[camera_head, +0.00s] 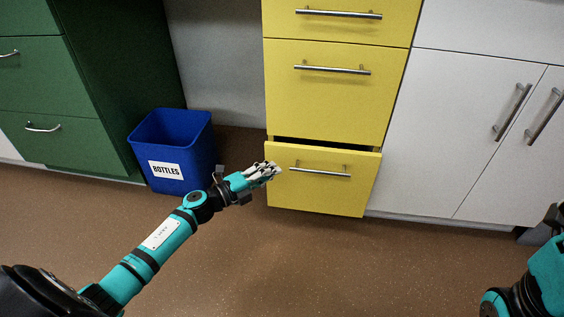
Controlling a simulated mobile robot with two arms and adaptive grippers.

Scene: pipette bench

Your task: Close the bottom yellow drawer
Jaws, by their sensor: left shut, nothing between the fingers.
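The bottom yellow drawer (325,191) stands slightly open in the head view, with a dark gap above its front. Its metal bar handle (320,172) runs across the upper part of the front. My left gripper (277,170) is shut and empty at the drawer's upper left corner, overlapping its left edge in the picture. I cannot tell whether the fingertips touch the front. My right arm shows only in part at the lower right edge; its gripper is out of view.
A blue bin (176,150) labelled BOTTLES stands left of the drawer, close to my left wrist. Green drawers (90,100) are at the left and white cabinet doors (440,140) at the right. The brown floor (300,265) in front is clear.

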